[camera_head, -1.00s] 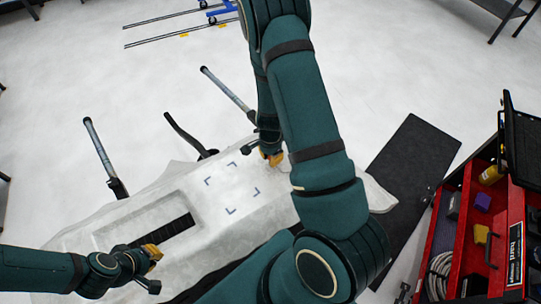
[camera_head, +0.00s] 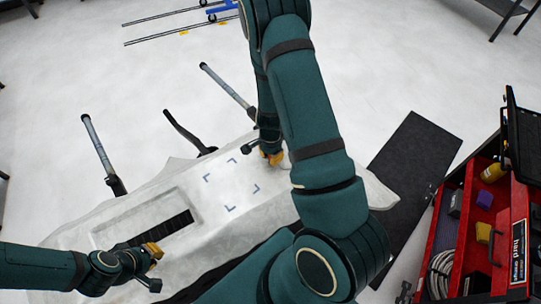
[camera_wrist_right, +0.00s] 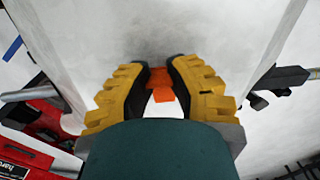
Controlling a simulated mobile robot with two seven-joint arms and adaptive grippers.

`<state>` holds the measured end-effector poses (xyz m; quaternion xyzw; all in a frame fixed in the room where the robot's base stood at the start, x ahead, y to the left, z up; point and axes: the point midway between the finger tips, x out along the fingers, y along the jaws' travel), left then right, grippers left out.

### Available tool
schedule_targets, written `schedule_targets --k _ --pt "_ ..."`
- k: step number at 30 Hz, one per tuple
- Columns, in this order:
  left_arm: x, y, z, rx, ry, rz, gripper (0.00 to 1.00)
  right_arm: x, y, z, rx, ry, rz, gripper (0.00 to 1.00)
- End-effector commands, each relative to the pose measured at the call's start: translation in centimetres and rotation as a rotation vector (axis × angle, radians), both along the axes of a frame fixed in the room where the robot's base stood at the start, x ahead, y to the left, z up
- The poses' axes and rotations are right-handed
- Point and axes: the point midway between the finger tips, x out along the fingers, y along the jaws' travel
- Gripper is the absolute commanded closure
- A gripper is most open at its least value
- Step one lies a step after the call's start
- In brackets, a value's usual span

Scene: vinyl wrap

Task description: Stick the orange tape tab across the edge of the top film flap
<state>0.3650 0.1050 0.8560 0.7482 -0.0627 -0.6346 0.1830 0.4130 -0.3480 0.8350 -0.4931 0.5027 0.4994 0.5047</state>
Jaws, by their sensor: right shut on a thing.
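My right gripper (camera_head: 272,156) is at the far edge of that part, partly behind my right arm. In the right wrist view its yellow-padded fingers (camera_wrist_right: 160,88) are shut on the orange tape tab (camera_wrist_right: 165,93), low against the white film (camera_wrist_right: 200,30). Orange also shows beside the pads; whether the tab touches the film I cannot tell. My left gripper (camera_head: 153,258) is over the near left end of the part; its jaw opening is unclear.
A red toolbox (camera_head: 440,240) with an open lid stands at the right. A dark mat (camera_head: 415,160) lies on the floor beside the part. Stand arms (camera_head: 98,145) rise past its far side. The floor beyond is mostly clear.

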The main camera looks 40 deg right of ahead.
Motion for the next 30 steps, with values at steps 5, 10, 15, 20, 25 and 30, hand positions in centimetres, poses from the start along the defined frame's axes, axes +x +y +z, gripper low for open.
schedule_targets --k 5,10,15,20,25,30 --pt "0.0 0.0 -0.3 0.0 0.0 0.0 1.0 0.0 0.0 -0.3 0.0 0.0 0.0 0.92" --pt "0.0 0.0 -0.5 0.0 0.0 0.0 1.0 0.0 0.0 -0.6 0.0 0.0 0.0 0.92" --pt "0.0 0.0 -0.6 0.0 0.0 0.0 1.0 0.0 0.0 -0.8 0.0 0.0 0.0 0.92" --pt "0.0 0.0 -0.8 0.0 0.0 0.0 1.0 0.0 0.0 -1.0 0.0 0.0 0.0 0.92" --pt "0.0 0.0 -1.0 0.0 0.0 0.0 1.0 0.0 0.0 -1.2 0.0 0.0 0.0 0.92" --pt "0.0 0.0 -1.2 0.0 0.0 0.0 1.0 0.0 0.0 -1.5 0.0 0.0 0.0 0.92"
